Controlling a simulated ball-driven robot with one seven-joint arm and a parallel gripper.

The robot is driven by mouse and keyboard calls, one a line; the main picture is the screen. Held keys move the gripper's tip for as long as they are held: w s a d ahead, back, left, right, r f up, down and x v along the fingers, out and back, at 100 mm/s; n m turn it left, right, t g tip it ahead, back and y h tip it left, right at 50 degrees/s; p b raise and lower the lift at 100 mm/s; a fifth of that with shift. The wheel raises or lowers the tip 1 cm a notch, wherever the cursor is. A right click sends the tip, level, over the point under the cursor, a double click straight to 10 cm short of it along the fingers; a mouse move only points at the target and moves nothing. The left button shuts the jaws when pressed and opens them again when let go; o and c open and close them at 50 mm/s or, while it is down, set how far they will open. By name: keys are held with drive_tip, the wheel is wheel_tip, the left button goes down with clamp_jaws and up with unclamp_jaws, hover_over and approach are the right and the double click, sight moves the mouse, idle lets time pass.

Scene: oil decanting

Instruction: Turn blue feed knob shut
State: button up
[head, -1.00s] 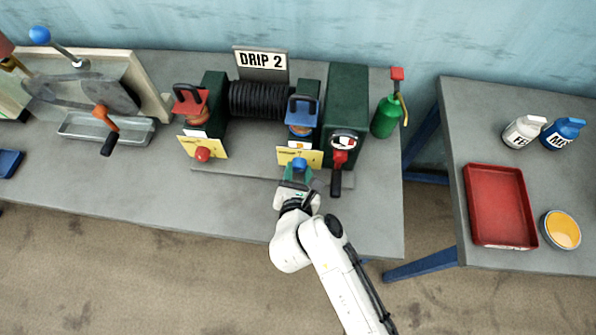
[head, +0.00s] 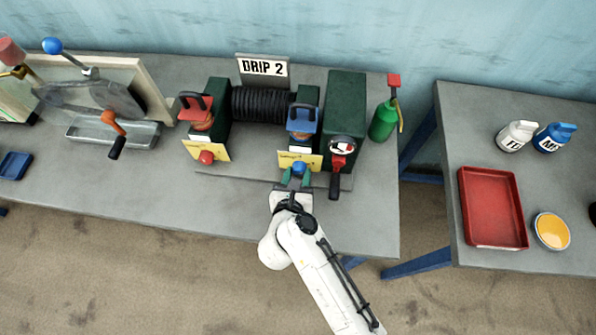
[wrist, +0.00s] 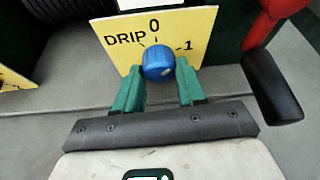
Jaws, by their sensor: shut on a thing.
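In the wrist view the round blue knob (wrist: 157,62) stands before the yellow plate (wrist: 120,35), marked DRIP, 0 and 1. A small pale mark shows on the knob's lower right; its exact setting is hard to read. My gripper (head: 296,178) reaches the knob from the front. In the wrist view my gripper's green fingers (wrist: 160,80) are shut on the knob, one on each side.
A red-and-black lever (head: 341,160) hangs close to the right of the knob; its black grip (wrist: 272,85) is near my right finger. A red knob (head: 206,157) sits on the left block. A green oil can (head: 384,120) stands at the right. The bench front (head: 220,215) is clear.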

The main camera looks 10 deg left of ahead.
drive_tip(key=n+h, duration=0.2)
drive_tip(key=n, duration=0.1)
drive_tip(key=shift+a+n+p, duration=0.15)
drive_tip(key=shift+n+p, duration=0.15)
drive_tip(key=shift+p, duration=0.05)
drive_tip(key=shift+h, duration=0.4)
drive_tip(key=o, duration=1.1)
drive_tip(key=shift+c, duration=0.2)
drive_tip(key=shift+f, duration=0.1)
